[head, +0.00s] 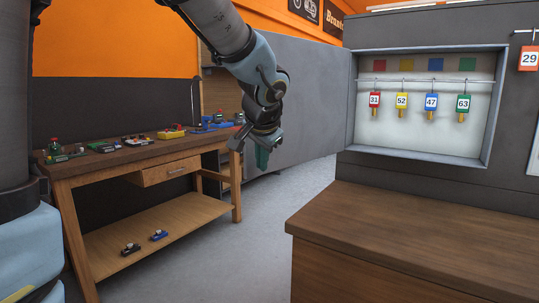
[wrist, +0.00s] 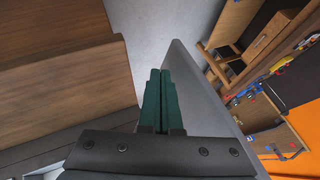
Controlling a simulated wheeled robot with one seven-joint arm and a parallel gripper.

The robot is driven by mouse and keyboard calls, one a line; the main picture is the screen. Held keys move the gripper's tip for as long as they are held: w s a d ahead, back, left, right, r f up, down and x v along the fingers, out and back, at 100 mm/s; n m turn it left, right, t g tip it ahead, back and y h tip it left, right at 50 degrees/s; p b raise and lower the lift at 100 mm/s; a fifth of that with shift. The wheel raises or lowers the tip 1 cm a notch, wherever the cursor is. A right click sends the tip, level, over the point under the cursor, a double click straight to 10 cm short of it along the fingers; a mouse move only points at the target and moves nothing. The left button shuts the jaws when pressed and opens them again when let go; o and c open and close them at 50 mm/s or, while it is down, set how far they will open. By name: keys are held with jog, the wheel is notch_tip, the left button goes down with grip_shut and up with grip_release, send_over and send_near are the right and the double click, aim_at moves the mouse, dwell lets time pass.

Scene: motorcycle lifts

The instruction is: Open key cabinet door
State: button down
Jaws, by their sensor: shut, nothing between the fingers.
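The key cabinet (head: 490,110) is set in a dark grey wall at the right of the head view, and its inside is in plain sight. A large grey panel (head: 318,100) runs from the cabinet's left edge towards the left; it looks like the cabinet door, swung wide open. My gripper (head: 262,158) hangs in front of this panel's lower left part, with its green fingers shut and empty. In the wrist view my gripper (wrist: 161,73) has its fingers together, just left of the grey panel (wrist: 188,62). I cannot tell whether they touch it.
Several tagged keys (head: 431,103) hang inside the cabinet below coloured squares. A wooden counter (head: 420,220) stands below it. A workbench (head: 150,152) with small items stands at the left. Grey floor (head: 240,250) is clear between them.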

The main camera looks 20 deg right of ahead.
jog(key=shift+w+a, duration=0.1)
jog(key=shift+w, duration=0.15)
jog(key=w+a+p, duration=0.4)
jog(key=w+p, duration=0.2)
jog(key=w, duration=1.1)
jog(key=shift+w, duration=0.2)
